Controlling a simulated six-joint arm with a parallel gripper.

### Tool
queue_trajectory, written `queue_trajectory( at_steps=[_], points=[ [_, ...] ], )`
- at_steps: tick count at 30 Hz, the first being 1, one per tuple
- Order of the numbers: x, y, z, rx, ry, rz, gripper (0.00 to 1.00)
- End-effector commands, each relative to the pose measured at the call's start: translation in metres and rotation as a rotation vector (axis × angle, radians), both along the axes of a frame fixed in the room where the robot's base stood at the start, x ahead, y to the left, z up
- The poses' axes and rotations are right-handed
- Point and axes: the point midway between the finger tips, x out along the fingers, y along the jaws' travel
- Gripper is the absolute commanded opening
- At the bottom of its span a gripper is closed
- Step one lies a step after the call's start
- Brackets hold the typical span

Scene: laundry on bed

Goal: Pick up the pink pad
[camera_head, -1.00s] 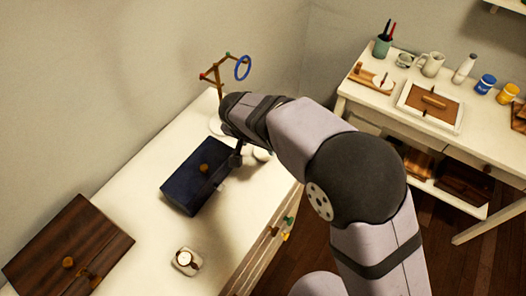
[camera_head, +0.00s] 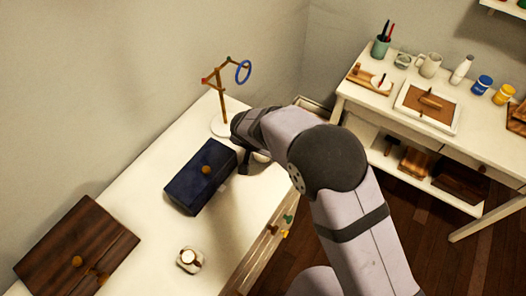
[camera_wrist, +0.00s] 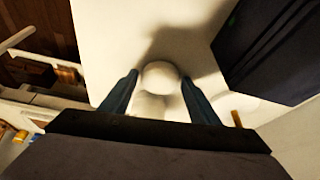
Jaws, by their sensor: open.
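I cannot make out a clearly pink pad in either view. In the wrist view, a pale, rounded, cream-white object (camera_wrist: 160,76) sits on the white tabletop, between the two blue fingers of my gripper (camera_wrist: 159,84). The fingers are apart, one on each side of it, and I cannot tell whether they touch it. In the head view, part of a pale object (camera_head: 262,156) shows beside my gripper (camera_head: 246,166); my arm hides most of it.
A dark blue box (camera_head: 201,178) lies close to the left of my gripper. A lamp-like stand with a blue ring (camera_head: 244,72) rises behind. A small watch on a pale base (camera_head: 189,259) and a brown wooden case (camera_head: 75,250) are nearer. The tabletop between them is clear.

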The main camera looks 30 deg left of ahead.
Motion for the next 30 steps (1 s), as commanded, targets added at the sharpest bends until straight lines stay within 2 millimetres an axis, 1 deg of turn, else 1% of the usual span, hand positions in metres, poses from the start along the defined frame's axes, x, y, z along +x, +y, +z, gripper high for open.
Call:
queue_trajectory(
  at_steps=[4,5,6,8,9,10,11,23,29,30],
  points=[
    [0.000,0.000,0.000,0.000,0.000,0.000,0.56],
    [0.000,0.000,0.000,0.000,0.000,0.000,0.51],
    [0.000,0.000,0.000,0.000,0.000,0.000,0.41],
    [0.000,0.000,0.000,0.000,0.000,0.000,0.27],
    [0.000,0.000,0.000,0.000,0.000,0.000,0.24],
    [0.000,0.000,0.000,0.000,0.000,0.000,0.24],
    [0.000,0.000,0.000,0.000,0.000,0.000,0.21],
    [0.000,-0.001,0.001,0.001,-0.001,0.000,0.21],
    [0.000,-0.004,0.006,0.002,-0.002,-0.001,0.21],
    [0.000,-0.004,0.010,0.003,-0.003,0.000,0.21]
  ],
)
